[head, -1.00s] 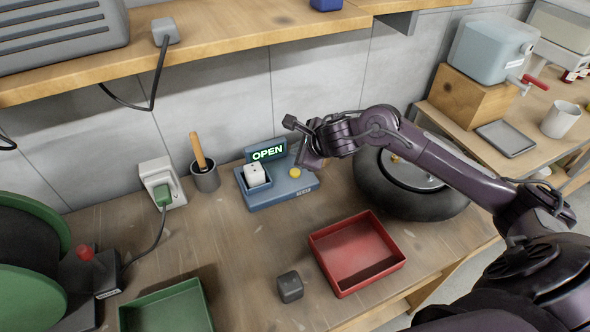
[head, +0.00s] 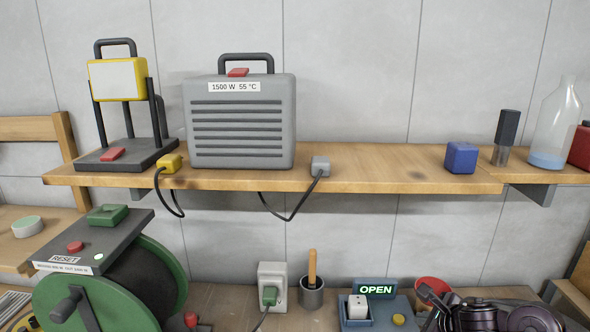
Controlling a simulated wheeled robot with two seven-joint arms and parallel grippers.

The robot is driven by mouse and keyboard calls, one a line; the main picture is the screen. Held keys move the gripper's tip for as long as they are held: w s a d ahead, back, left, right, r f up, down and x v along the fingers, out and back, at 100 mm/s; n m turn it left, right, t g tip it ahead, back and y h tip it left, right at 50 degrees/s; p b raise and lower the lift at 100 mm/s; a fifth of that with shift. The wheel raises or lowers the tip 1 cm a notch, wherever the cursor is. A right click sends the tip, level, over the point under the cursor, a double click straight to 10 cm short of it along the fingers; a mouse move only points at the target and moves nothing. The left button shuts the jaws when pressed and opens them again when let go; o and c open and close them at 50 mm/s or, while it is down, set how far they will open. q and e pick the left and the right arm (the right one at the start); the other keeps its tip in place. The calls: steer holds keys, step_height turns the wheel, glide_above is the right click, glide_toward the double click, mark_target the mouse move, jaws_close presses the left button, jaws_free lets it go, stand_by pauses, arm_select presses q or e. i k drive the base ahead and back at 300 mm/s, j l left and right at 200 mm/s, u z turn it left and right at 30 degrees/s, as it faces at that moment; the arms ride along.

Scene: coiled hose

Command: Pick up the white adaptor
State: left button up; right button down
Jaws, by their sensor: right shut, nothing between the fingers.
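The white adaptor (head: 357,306) is a small white block with dark holes in its face. It sits in the blue holder (head: 388,318) on the bench, at the bottom of the head view, below a lit green OPEN sign. My right gripper (head: 426,293) is to the right of the holder, apart from the adaptor. It is shut with nothing in it, and its arm runs off to the lower right. My left gripper is not in view.
A yellow button (head: 398,320) is on the holder. A wall socket (head: 271,278) with a green plug and a grey pot (head: 312,294) stand to the left. A shelf (head: 400,170) with a heater (head: 240,125) and a blue block (head: 461,157) runs above. A green reel (head: 60,300) is at lower left.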

mark_target(358, 306)
steer(key=k+l, duration=0.15)
steer(key=k, duration=0.45)
steer(key=k+l, duration=0.1)
steer(key=k, duration=0.55)
